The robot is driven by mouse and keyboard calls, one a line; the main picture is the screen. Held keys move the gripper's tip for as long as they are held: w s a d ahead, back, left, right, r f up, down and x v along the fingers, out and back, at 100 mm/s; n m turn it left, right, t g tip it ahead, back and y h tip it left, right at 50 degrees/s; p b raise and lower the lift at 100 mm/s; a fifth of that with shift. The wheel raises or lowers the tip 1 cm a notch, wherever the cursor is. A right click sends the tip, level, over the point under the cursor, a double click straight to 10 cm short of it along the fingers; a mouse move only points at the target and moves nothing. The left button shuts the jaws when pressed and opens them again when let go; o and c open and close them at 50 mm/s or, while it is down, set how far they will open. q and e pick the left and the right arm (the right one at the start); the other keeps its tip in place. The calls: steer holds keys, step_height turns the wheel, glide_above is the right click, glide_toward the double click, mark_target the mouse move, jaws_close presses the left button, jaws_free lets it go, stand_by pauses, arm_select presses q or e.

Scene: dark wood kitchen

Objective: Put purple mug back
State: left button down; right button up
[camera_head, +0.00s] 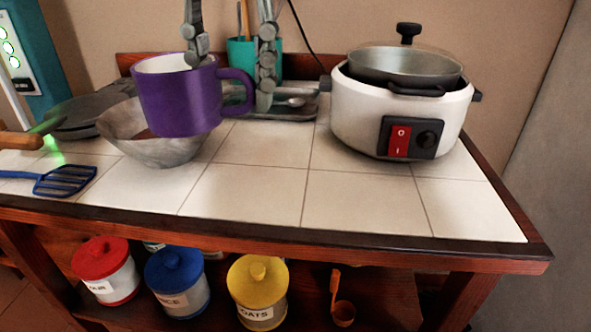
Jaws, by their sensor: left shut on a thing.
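The purple mug (178,103), white inside, is upright in the camera_head view, in front of and above the grey bowl, overlapping it. Its handle points right. My left gripper (230,82) reaches down from the top edge and is shut on the mug. One finger is at the mug's rim, the other to the right of the handle. The mug seems held above the tiled counter (255,190), though its exact height is hard to tell. My right gripper is not in view.
A grey bowl (165,152) stands behind the mug. A white cooker (365,115) with a lidded pot is at right. A teal utensil holder (241,58) stands behind. A blue spatula (65,180) lies at left. The front-middle tiles are clear. Lidded canisters (257,285) stand below.

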arm_select(q)
steer(key=w+d+f, duration=0.1)
steer(key=d+f, duration=0.1)
steer(key=d, duration=0.1)
steer(key=w+d+f, duration=0.2)
steer(key=d, duration=0.1)
steer(key=w+d+f, duration=0.2)
steer(key=d, duration=0.1)
steer(key=shift+w+d+f, duration=0.15)
steer(key=shift+w+f, duration=0.05)
steer(key=shift+w, duration=0.05)
step_height(320, 180, down, 4)
steer(key=shift+f, duration=0.1)
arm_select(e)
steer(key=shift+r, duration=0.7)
arm_select(q)
steer(key=shift+f+b, duration=0.15)
steer(key=shift+b, duration=0.2)
steer(key=c, duration=1)
jaws_free()
steer(key=shift+o, duration=0.2)
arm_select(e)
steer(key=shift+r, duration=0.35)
